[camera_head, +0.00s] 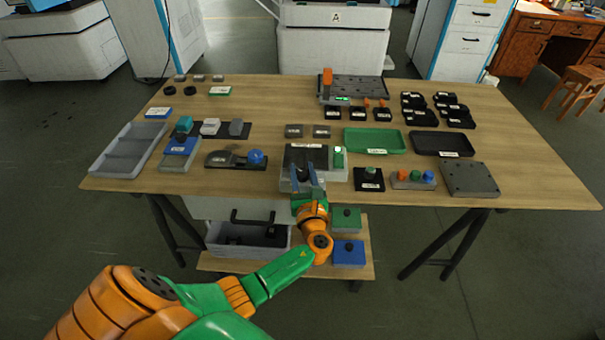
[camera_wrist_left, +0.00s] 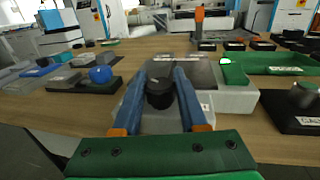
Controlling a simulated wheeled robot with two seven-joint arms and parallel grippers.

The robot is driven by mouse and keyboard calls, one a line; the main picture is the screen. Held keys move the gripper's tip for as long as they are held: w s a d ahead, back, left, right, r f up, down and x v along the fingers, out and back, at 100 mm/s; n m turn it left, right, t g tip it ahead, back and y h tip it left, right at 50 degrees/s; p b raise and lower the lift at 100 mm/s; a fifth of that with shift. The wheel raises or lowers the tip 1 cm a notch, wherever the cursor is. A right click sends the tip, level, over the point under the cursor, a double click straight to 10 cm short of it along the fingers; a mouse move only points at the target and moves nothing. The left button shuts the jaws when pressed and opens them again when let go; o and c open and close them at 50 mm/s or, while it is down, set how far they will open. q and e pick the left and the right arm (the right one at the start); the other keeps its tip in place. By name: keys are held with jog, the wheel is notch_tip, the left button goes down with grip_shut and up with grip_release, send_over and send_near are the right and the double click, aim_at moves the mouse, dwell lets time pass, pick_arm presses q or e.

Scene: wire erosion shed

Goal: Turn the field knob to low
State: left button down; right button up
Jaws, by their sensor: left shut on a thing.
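A black round knob (camera_wrist_left: 160,94) stands at the front of a light grey box with a dark top (camera_head: 303,152); I take it for the field knob. My left gripper (camera_head: 307,180) reaches over the table's front edge to this box. Its two blue fingers (camera_wrist_left: 174,98) stand on either side of the knob and are shut on it. The fingers mostly hide the knob in the head view. A white label on the box front is partly hidden and unreadable, so I cannot tell the knob's setting. My right gripper is not in view.
Right of the box are a black plate with a dark green-topped knob (camera_head: 370,174) and a grey button block (camera_head: 413,179). A lever plate with a blue ball (camera_head: 256,157) lies left. Green (camera_head: 374,140) and black trays (camera_head: 441,143) lie behind right.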

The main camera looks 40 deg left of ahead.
aim_at(304, 178)
pick_arm(q)
jog(key=shift+n+g+y, duration=0.4)
jog(key=shift+g+y, duration=0.1)
jog(key=shift+c, duration=2.3)
grip_release()
jog(key=v, duration=0.7)
jog(key=shift+d, duration=0.1)
